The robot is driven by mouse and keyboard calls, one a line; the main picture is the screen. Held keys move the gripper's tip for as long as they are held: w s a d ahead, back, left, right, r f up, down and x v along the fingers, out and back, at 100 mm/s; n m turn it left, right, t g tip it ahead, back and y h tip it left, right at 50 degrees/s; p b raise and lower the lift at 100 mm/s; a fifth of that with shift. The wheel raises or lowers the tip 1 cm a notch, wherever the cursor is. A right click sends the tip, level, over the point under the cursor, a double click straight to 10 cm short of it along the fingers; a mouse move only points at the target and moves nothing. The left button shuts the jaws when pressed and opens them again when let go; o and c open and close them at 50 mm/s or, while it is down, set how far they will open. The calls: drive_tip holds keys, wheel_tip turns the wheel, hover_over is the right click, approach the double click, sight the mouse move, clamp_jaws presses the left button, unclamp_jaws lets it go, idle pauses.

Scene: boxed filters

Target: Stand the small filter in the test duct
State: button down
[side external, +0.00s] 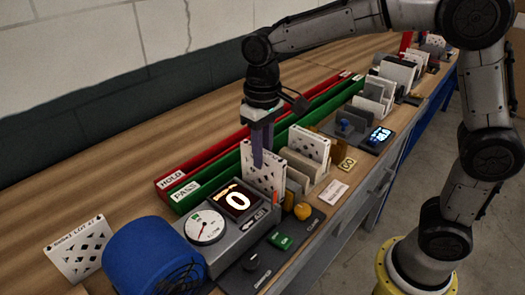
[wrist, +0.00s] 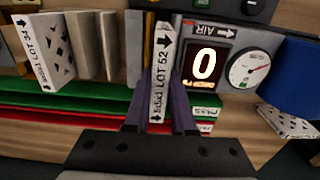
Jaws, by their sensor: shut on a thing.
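My gripper (side external: 258,152) is shut on a white card-like filter (side external: 268,172) with dark holes in its face. In the wrist view the filter's edge label (wrist: 160,72) reads LOT 52 with arrows, and it lies between the two purple fingers (wrist: 160,112). The filter is upright, right beside the grey test duct unit (side external: 222,238), which has a lit display (side external: 239,199) showing 0 and a round dial (side external: 205,228). Its lower edge is hidden, so I cannot tell whether it is seated in the duct.
Another holed filter (side external: 309,145) stands in a grey rack to the right. Green PASS (side external: 215,182) and red HOLD (side external: 178,177) rails run behind. Bare wood lies behind the rails.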

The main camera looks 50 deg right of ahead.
drive_tip(key=shift+f, duration=0.8)
drive_tip(key=shift+f, duration=0.3)
drive_tip(key=shift+f, duration=0.4)
drive_tip(key=shift+f, duration=0.35)
drive_tip(key=shift+f, duration=0.35)
drive_tip(key=c, duration=0.7)
unclamp_jaws()
